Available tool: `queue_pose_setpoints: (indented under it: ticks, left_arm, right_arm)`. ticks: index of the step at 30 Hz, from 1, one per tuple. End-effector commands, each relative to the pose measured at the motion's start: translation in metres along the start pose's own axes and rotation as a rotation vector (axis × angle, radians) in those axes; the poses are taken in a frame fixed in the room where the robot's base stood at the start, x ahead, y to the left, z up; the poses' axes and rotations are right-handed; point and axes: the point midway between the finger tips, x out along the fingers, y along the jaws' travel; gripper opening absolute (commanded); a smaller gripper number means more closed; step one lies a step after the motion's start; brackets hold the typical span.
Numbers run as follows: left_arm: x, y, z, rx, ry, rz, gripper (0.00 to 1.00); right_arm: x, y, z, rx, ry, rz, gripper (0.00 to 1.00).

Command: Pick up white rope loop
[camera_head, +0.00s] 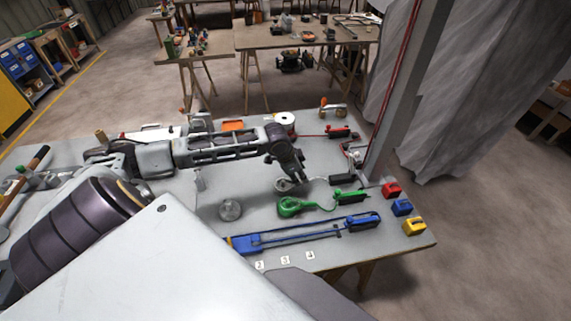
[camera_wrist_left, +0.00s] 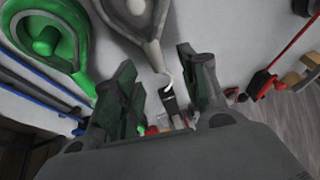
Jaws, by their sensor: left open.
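The white rope loop (camera_head: 283,185) lies on the grey table, with its tail running right to a black clip (camera_head: 341,180). In the left wrist view the white loop (camera_wrist_left: 136,18) is at the top centre, its tail running down between my fingers to the dark clip (camera_wrist_left: 168,100). My left gripper (camera_head: 295,180) is over the loop in the head view and partly hides it. In the wrist view my left gripper (camera_wrist_left: 160,75) is open, its green-padded fingers apart with nothing clamped between them. My right gripper is not in view.
A green loop (camera_head: 291,206) with a green clip lies just nearer. A blue tool (camera_head: 300,236) lies along the front. Red, blue and yellow blocks (camera_head: 414,226) stand at the right edge. A grey post (camera_head: 400,100) rises behind.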

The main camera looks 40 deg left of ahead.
Motion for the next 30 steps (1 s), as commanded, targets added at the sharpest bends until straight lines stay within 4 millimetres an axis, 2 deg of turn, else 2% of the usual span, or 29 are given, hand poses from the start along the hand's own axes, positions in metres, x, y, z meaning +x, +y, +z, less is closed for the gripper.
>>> queue_pose_setpoints:
  ticks: [13,30]
  left_arm:
    - [0.038,0.004,-0.001,0.000,0.001,0.000,0.43]
    - [0.042,0.004,0.000,0.002,0.000,-0.001,0.43]
  right_arm:
    - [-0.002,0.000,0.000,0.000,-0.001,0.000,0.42]
    - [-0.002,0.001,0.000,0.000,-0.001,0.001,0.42]
